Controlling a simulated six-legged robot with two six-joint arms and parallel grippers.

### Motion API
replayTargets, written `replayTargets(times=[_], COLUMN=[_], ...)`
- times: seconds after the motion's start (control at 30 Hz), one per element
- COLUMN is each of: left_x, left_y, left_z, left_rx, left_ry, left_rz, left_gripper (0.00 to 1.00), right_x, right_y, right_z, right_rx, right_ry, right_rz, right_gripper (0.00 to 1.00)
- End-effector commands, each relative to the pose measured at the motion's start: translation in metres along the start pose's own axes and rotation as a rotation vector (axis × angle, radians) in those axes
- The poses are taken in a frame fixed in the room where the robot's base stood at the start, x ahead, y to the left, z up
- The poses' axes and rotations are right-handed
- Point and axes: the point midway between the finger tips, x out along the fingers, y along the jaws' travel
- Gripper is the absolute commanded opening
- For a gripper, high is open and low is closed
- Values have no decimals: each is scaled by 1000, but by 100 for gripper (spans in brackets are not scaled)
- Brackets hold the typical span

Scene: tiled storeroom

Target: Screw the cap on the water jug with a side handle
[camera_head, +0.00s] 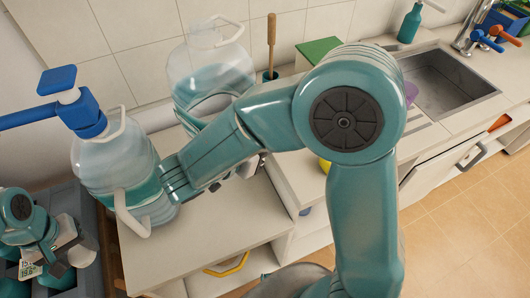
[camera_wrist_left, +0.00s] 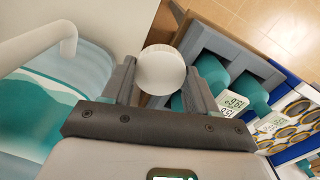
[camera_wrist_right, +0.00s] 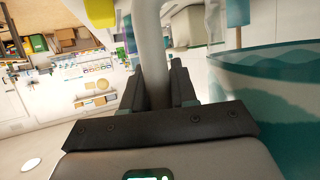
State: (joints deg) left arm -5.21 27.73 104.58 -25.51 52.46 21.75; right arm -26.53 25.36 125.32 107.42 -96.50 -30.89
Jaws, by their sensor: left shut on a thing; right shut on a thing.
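Two clear water jugs with teal lower parts stand on the counter: a front jug (camera_head: 92,165) with a blue pump-like top (camera_head: 78,105) above it, and a back jug (camera_head: 215,70). The front jug has a white side handle (camera_head: 130,215). My left gripper (camera_head: 66,258) is shut on a round white cap (camera_head: 83,252), apart from the front jug's lower left side; the cap also shows between its fingers in the left wrist view (camera_wrist_left: 160,70). My right gripper (camera_wrist_right: 157,90) is shut on a pale handle (camera_wrist_right: 148,45), with a jug beside it.
The counter front (camera_head: 215,235) is bare.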

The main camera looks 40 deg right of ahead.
Motion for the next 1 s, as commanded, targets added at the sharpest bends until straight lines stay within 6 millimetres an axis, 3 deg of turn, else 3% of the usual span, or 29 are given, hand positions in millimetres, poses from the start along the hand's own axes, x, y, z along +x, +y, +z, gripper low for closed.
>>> replayTargets(times=[0.2,0.4,0.87,0.9,0.97,1.0], left_x=[-8,-11,-11,-11,-11,-11], left_y=[0,0,0,0,0,0], left_z=[0,0,0,0,0,0], left_rx=[0,0,0,0,0,0], left_ry=[0,0,0,0,0,0], left_rz=[0,0,0,0,0,0], left_gripper=[31,31,31,31,31,31], right_x=[-18,-28,-30,-30,-30,-30], right_y=[-1,0,0,0,0,0], right_z=[-44,-66,-72,-72,-72,-72], right_rx=[6,3,1,0,1,1], right_ry=[0,0,1,1,1,1], right_rz=[-2,-2,0,0,0,0], right_gripper=[0,0,0,21,1,0])
